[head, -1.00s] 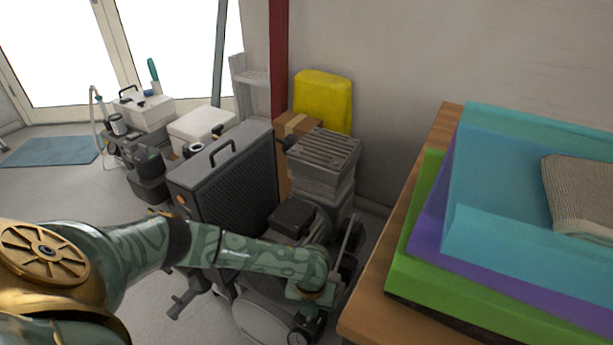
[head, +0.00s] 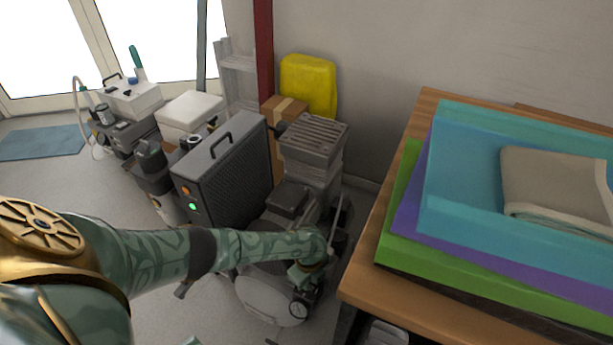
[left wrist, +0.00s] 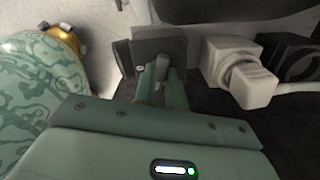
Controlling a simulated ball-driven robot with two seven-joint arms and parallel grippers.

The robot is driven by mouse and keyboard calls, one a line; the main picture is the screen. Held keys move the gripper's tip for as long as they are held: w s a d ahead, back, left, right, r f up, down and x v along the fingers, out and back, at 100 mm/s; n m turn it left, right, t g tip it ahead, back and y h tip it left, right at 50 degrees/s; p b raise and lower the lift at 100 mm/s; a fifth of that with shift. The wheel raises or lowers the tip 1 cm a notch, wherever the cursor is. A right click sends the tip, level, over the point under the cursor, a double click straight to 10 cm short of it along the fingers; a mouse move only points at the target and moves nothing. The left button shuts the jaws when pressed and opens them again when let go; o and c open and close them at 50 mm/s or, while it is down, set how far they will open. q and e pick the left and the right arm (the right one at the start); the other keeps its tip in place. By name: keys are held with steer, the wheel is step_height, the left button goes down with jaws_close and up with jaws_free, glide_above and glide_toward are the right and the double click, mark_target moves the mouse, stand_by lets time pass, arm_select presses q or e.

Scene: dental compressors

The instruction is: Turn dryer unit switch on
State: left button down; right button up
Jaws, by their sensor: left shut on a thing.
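My left gripper (head: 303,278) reaches down at the compressor (head: 270,297) in the head view. In the left wrist view its fingers (left wrist: 162,88) are shut on a small grey lever-like switch (left wrist: 162,67), which stands out from a dark square block (left wrist: 158,46). A dark grey box with a perforated side and a top handle (head: 238,170) stands beyond my left arm. Its front shows an orange button and a lit green light (head: 193,207). I cannot tell from the head view which unit the held switch belongs to. My right gripper is not in view.
A wooden table (head: 362,285) with stacked coloured sheets and a folded cloth (head: 555,180) stands close on the right. A white connector (left wrist: 248,85) sits right of the fingers. Floor is free at left.

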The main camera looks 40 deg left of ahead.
arm_select(q)
steer(key=shift+r+n, duration=0.15)
steer(key=shift+n, duration=0.35)
steer(key=shift+a+n+p, duration=0.1)
steer(key=shift+n+p, duration=0.4)
steer(key=shift+n, duration=1)
steer(key=c, duration=1.4)
jaws_free()
steer(key=shift+c, duration=0.2)
